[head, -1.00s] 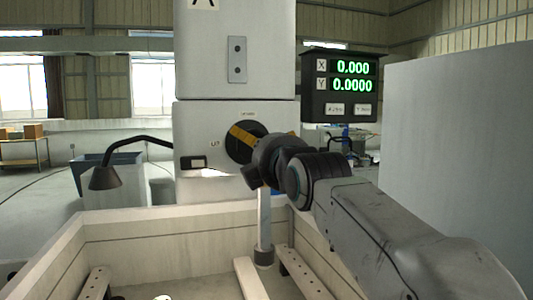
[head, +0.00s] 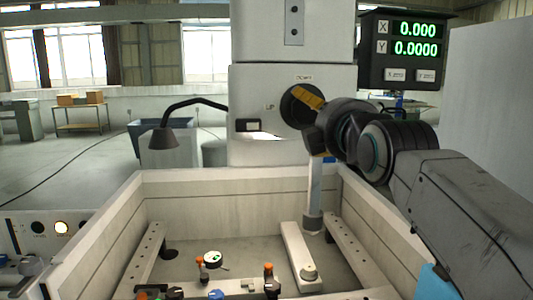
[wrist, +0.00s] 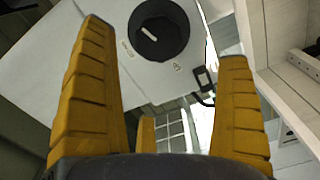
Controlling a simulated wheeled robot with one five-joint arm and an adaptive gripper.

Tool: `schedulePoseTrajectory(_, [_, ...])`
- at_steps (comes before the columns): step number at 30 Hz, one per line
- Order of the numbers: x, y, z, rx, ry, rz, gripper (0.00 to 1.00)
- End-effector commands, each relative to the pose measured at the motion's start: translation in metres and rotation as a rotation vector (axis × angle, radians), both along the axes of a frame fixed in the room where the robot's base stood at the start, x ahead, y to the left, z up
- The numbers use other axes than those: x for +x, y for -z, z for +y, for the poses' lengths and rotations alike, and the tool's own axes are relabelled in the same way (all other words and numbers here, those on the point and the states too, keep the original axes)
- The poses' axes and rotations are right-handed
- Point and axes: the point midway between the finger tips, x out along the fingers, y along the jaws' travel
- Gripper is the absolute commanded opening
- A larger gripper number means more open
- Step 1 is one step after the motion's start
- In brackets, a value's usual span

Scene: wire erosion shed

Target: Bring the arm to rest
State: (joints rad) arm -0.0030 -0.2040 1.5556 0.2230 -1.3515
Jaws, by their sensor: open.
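My gripper (head: 312,112) is in front of the white machine head's black round knob (head: 297,104) in the head view. My arm reaches in from the lower right and is stretched forward. In the wrist view my gripper (wrist: 165,45) has its yellow fingers spread wide with nothing held between them. The black knob (wrist: 158,30) with a white mark shows beyond and between the fingers. Contact between the fingers and the knob cannot be made out.
A bent black lamp (head: 163,138) stands left of the machine. A readout box (head: 412,50) hangs to the right, beside a grey panel (head: 490,90). Open floor lies at the left.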

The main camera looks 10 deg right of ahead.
Motion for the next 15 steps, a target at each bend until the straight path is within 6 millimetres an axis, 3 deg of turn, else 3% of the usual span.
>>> schedulePoseTrajectory(5, [-0.001, 0.022, 0.000, 0.306, 0.015, 0.094, 0.94])
schedulePoseTrajectory(7, [-0.002, 0.044, 0.000, 0.456, 0.040, 0.168, 0.94])
schedulePoseTrajectory(11, [-0.009, 0.118, 0.000, 0.728, 0.147, 0.373, 0.94])
schedulePoseTrajectory(15, [-0.039, 0.208, 0.000, 0.966, 0.336, 0.605, 0.94])
